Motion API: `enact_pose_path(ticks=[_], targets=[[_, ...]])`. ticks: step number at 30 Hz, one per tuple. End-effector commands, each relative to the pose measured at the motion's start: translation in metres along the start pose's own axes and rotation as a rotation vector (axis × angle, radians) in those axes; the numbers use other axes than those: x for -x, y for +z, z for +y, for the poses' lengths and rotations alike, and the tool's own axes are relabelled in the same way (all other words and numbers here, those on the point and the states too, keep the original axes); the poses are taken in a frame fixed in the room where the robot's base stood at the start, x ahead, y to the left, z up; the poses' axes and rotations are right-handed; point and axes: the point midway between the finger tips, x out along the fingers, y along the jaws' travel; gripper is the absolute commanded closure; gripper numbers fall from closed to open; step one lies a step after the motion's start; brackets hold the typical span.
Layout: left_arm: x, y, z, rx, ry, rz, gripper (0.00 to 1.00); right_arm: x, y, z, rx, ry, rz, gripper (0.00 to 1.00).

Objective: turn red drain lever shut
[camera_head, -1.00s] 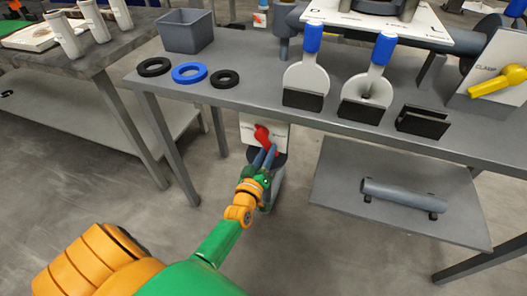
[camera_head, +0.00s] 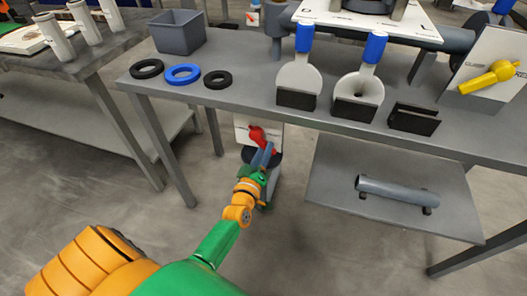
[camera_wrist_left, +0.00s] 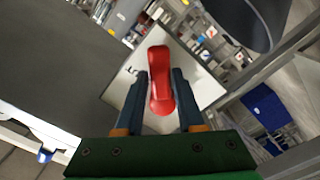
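The red drain lever (camera_head: 257,136) is on a pale plate (camera_head: 243,127) below the front edge of the bench. In the left wrist view the lever (camera_wrist_left: 160,80) runs lengthwise between the two blue-grey fingers of my left gripper (camera_wrist_left: 160,76). The fingers lie close along both its sides; I cannot tell whether they press on it. In the head view my left gripper (camera_head: 261,157) reaches the lever from below, and its fingers cover part of it. My right gripper is not in view.
A dark round vessel (camera_wrist_left: 245,18) is near the lever at upper right in the wrist view. The bench top (camera_head: 235,98) overhangs the lever, with rings and blue-handled paddles on it. A low shelf (camera_head: 330,195) with a grey cylinder (camera_head: 398,190) is to the right.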

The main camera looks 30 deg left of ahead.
Motion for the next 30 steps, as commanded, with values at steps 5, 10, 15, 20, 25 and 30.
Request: enact_pose_path(ticks=[5, 10, 15, 20, 25, 30], targets=[[0.000, 0.000, 0.000, -0.002, 0.000, 0.000, 0.38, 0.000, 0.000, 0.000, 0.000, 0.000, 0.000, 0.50], [0.000, 0.000, 0.000, -0.003, 0.000, 0.000, 0.38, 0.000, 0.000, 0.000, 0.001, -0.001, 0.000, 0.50], [0.024, -0.001, 0.002, -0.003, -0.002, -0.004, 0.38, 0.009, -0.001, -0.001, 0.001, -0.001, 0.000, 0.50], [0.057, -0.001, 0.001, -0.003, -0.002, -0.002, 0.38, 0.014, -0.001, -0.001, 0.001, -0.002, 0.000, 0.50], [0.071, 0.000, 0.000, -0.002, 0.000, 0.000, 0.38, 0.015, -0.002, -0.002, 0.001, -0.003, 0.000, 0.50], [0.071, 0.000, 0.000, -0.002, 0.001, 0.000, 0.38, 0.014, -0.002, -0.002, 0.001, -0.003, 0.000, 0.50]])
